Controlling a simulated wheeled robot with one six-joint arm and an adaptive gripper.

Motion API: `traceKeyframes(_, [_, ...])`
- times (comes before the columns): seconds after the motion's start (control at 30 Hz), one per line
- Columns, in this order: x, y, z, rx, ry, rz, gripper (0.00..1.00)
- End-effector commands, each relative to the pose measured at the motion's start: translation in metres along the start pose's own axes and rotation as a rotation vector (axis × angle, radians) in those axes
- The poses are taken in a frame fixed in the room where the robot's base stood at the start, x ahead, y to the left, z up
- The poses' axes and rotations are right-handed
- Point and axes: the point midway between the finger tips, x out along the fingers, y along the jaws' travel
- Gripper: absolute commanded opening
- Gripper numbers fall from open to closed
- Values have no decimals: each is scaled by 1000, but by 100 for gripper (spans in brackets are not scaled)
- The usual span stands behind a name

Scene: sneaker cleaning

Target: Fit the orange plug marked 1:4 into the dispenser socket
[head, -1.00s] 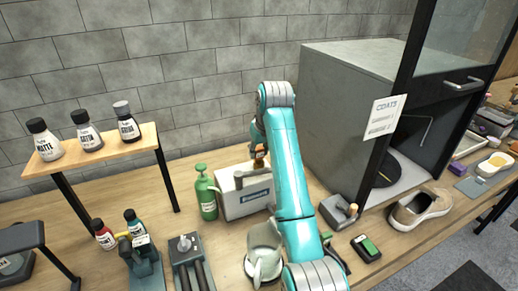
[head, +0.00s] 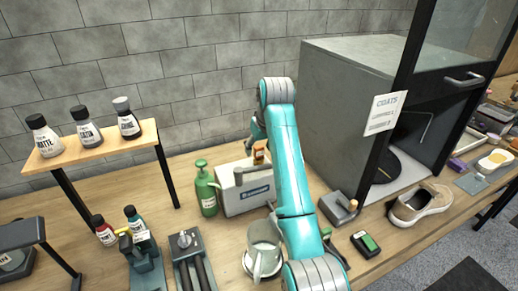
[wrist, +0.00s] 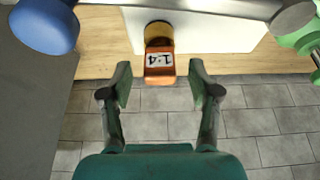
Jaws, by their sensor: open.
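The orange plug (wrist: 159,65) faces the wrist camera with its 1:4 label readable. It meets a yellow collar (wrist: 158,32) at the white dispenser; how deep it sits is hidden. In the head view the plug (head: 259,155) stands at the top of the white dispenser box (head: 236,203). My gripper (wrist: 160,72) is open, with one finger on each side of the plug's outer end and a gap on both sides. In the head view my gripper (head: 257,132) is just above the plug, partly behind my arm.
A green pump bottle (head: 206,190) stands left of the dispenser. A pitcher (head: 263,245) is in front of it. A grey cabinet (head: 340,110) rises at the right, with a sneaker (head: 420,204) before it. A shelf with bottles (head: 95,145) is at the left.

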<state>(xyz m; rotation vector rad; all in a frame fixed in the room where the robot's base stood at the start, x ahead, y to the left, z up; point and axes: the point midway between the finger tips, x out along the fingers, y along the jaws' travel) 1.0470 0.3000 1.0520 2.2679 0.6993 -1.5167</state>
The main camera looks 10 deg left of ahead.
Motion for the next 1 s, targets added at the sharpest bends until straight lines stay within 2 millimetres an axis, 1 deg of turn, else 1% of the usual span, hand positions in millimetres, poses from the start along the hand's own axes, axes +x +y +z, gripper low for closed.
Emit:
traceKeyframes(0.03, [-8, 0, -1, 0, 4, 1, 62])
traceKeyframes(0.2, [-35, 0, -1, 0, 4, 1, 62])
traceKeyframes(0.4, [-58, 0, 0, 0, 2, 0, 62])
traceKeyframes(0.57, [-64, 0, 0, 0, 1, 0, 62])
traceKeyframes(1.0, [-64, 0, 0, 0, 1, 0, 62])
